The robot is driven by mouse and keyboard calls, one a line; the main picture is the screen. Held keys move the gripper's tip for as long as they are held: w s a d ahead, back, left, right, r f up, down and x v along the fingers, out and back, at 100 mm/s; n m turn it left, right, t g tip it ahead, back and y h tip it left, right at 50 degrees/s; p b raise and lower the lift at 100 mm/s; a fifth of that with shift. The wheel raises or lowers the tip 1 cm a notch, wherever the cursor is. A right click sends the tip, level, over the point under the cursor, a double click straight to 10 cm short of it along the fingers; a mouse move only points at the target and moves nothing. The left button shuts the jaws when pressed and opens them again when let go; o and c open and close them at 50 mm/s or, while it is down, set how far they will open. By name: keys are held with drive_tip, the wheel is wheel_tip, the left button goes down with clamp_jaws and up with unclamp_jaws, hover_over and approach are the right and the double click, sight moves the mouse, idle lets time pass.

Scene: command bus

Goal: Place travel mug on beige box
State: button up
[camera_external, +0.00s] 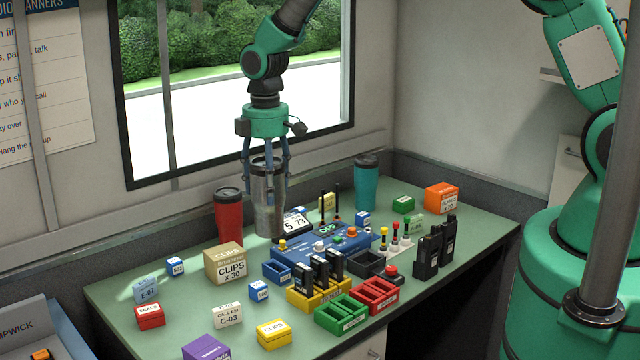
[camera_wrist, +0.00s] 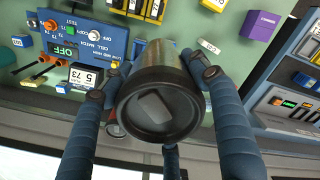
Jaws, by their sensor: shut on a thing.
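A steel travel mug with a black lid (camera_external: 268,208) is upright in my gripper (camera_external: 266,172). My gripper's blue fingers are closed around its upper part. In the wrist view the mug's dark lid (camera_wrist: 160,104) fills the middle, with my fingers (camera_wrist: 158,88) on both sides; the lid hides what is below. The beige box labelled CLIPS x 30 (camera_external: 226,266) sits on the green table, left of and nearer the camera than the mug. The mug appears raised, though its gap above the table is hard to judge. I cannot make out the beige box in the wrist view.
A red mug (camera_external: 228,217) stands behind the beige box, and a teal mug (camera_external: 367,184) stands at the back right. A blue console (camera_external: 322,250) with antennas is right of the held mug. Small boxes, trays and radios crowd the green table (camera_external: 190,310). The window wall is behind.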

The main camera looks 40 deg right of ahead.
drive_tip(key=f, duration=0.5)
drive_tip(key=shift+d, duration=0.25)
drive_tip(key=shift+w, duration=0.1)
drive_tip(key=w+a+p, duration=0.1)
drive_tip(key=w+a, duration=0.1)
drive_tip(key=w, duration=0.5)
drive_tip(key=w+a+f+p, duration=0.1)
drive_tip(key=w, duration=0.7)
drive_tip(key=shift+w+a+f, duration=0.15)
drive_tip(key=shift+w+a, duration=0.1)
drive_tip(key=shift+a, duration=0.15)
drive_tip(key=shift+f+p, duration=0.65)
drive_tip(key=shift+f, duration=1.15)
drive_tip(key=shift+f, duration=0.15)
